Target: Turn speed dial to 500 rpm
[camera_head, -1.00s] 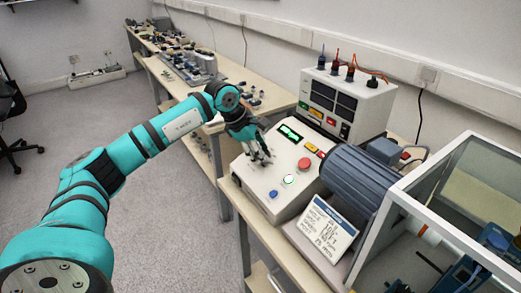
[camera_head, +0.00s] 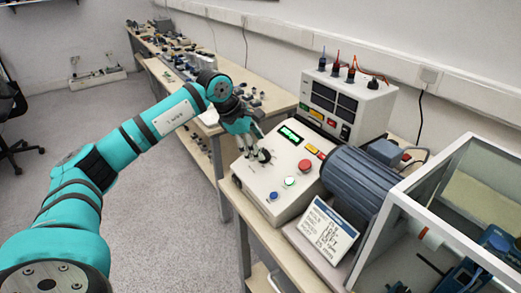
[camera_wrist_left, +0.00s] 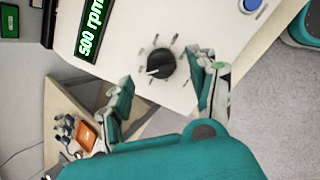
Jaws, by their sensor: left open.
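The speed dial (camera_wrist_left: 160,66) is a round black knob with a pale pointer mark and tick marks around it, on a white control box (camera_head: 238,175). In the wrist view the green display (camera_wrist_left: 90,28) beside it reads "500 rpm". The display also shows in the head view (camera_head: 290,135), where its text is too small to read. My left gripper (camera_head: 256,154) is open and empty at the dial's end of the box. In the wrist view its fingers (camera_wrist_left: 163,88) are spread apart on either side below the dial, with the knob clear of them.
A blue motor (camera_head: 358,182), a text card (camera_head: 327,231) and a framed clear enclosure (camera_head: 465,185) stand to the right. A meter unit (camera_head: 345,105) stands behind.

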